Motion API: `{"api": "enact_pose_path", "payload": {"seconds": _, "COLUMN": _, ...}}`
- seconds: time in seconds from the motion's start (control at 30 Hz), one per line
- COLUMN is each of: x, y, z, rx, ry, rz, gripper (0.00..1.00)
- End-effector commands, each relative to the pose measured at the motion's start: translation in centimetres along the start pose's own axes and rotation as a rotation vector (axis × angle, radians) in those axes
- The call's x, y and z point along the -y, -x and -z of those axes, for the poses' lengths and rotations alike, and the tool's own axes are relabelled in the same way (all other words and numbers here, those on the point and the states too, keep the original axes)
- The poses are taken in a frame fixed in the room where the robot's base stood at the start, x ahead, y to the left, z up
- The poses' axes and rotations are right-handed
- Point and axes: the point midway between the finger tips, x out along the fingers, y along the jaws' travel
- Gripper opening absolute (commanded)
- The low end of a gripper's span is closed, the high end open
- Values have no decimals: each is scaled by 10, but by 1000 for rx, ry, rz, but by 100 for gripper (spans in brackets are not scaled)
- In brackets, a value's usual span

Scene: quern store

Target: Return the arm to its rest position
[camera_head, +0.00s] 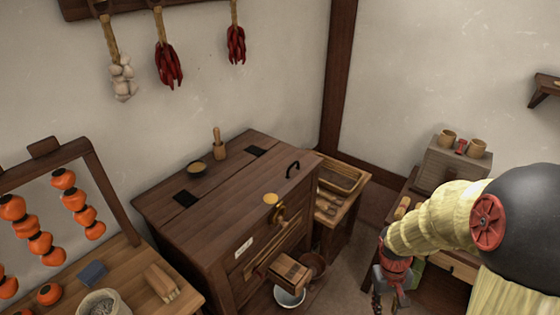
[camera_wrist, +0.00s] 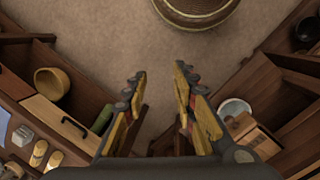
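My arm enters at the right of the head view and bends down. My gripper (camera_head: 388,293) hangs low there, over the floor to the right of the dark wooden chest (camera_head: 190,215); its fingers are small and partly hidden. In the wrist view my gripper (camera_wrist: 160,76) has its two yellow fingers spread apart. Nothing is between the fingertips but bare floor (camera_wrist: 150,45) farther off.
A round basket (camera_wrist: 196,10) stands on the floor ahead of the fingertips. A wooden bowl (camera_wrist: 52,82) and a handled drawer (camera_wrist: 62,125) are left; a white bowl (camera_wrist: 235,108) and wooden box (camera_wrist: 252,132) are right. The chest's small drawer (camera_head: 289,270) sticks out.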

Motion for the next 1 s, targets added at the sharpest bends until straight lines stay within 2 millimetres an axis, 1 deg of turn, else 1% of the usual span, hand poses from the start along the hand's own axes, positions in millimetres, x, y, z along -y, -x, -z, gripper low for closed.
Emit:
{"api": "enact_pose_path", "payload": {"seconds": 0.03, "x": 5, "y": 23, "z": -8, "rx": -16, "ry": -22, "rz": 5, "gripper": 27}}
{"api": "enact_pose_path", "payload": {"seconds": 0.2, "x": 26, "y": 82, "z": -39, "rx": -64, "ry": -84, "rz": 38, "gripper": 27}}
{"api": "enact_pose_path", "payload": {"seconds": 0.4, "x": 51, "y": 141, "z": -72, "rx": -168, "ry": -117, "rz": 82, "gripper": 27}}
{"api": "enact_pose_path", "payload": {"seconds": 0.6, "x": 70, "y": 196, "z": -93, "rx": -347, "ry": -114, "rz": 114, "gripper": 27}}
{"api": "enact_pose_path", "payload": {"seconds": 0.7, "x": 74, "y": 222, "z": -101, "rx": -448, "ry": -101, "rz": 115, "gripper": 27}}
{"api": "enact_pose_path", "payload": {"seconds": 0.83, "x": 77, "y": 252, "z": -109, "rx": -557, "ry": -82, "rz": 113, "gripper": 27}}
{"api": "enact_pose_path", "payload": {"seconds": 0.9, "x": 79, "y": 263, "z": -112, "rx": -597, "ry": -73, "rz": 113, "gripper": 27}}
{"api": "enact_pose_path", "payload": {"seconds": 1.0, "x": 81, "y": 271, "z": -116, "rx": -627, "ry": -64, "rz": 114, "gripper": 27}}
